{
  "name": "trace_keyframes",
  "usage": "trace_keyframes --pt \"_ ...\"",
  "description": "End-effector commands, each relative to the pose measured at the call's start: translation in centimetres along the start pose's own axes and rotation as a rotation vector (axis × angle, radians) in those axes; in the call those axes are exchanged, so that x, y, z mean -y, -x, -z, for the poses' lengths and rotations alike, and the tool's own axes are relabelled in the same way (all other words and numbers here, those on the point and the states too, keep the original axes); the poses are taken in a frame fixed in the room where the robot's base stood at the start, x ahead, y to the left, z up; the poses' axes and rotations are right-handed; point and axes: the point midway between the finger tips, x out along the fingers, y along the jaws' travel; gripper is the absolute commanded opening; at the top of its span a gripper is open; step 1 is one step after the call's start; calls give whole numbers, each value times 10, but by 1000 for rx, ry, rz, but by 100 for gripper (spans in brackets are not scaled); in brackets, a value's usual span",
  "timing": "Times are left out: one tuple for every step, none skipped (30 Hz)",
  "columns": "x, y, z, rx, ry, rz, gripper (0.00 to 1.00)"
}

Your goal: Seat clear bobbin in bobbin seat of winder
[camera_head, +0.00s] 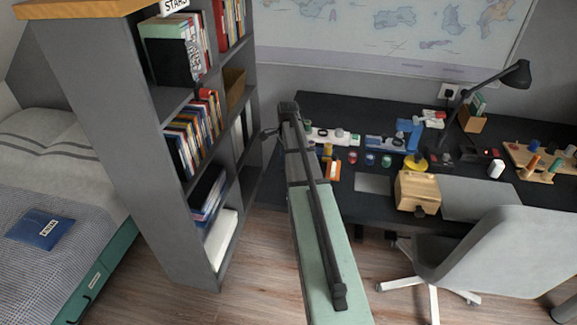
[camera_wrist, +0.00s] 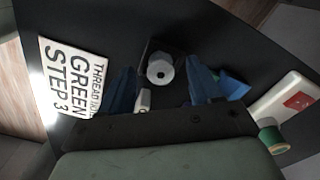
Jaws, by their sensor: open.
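My gripper (camera_wrist: 162,80) is open in the wrist view, with its two dark blue fingers spread above the dark desktop. A pale grey round piece with a hole in its middle, likely the clear bobbin (camera_wrist: 160,68), shows between the fingertips in a dark square recess or holder. No finger visibly touches it; the height gap is unclear. A small whitish piece (camera_wrist: 143,98) lies nearer the gripper's palm. In the head view my arm hides the gripper. I cannot tell for sure which piece is the winder or its seat; a blue device (camera_head: 410,133) stands on the desk.
A printed card reading "GREEN STEP 3" (camera_wrist: 72,75), a white block with a red label (camera_wrist: 286,100) and a green spool (camera_wrist: 272,137) lie around my gripper. A wooden box (camera_head: 418,192), a lamp (camera_head: 515,74) and a chair (camera_head: 500,250) are right; a bookshelf (camera_head: 150,150) is left.

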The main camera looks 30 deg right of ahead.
Motion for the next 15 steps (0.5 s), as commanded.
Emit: trace_keyframes --pt "0 -5 0 0 0 0 63" --pt "0 -7 0 0 0 0 63" --pt "0 -9 0 0 0 0 63" --pt "0 -9 0 0 0 0 63" --pt "0 -9 0 0 0 0 63" --pt "0 -9 0 0 0 0 63" --pt "0 -9 0 0 0 0 63" --pt "0 -9 0 0 0 0 63" --pt "0 -9 0 0 0 0 63" --pt "0 -9 0 0 0 0 61" --pt "0 -9 0 0 0 0 58" --pt "0 -9 0 0 0 0 55" --pt "0 -9 0 0 0 0 52" --pt "0 -9 0 0 0 0 49" --pt "0 -9 0 0 0 0 45"
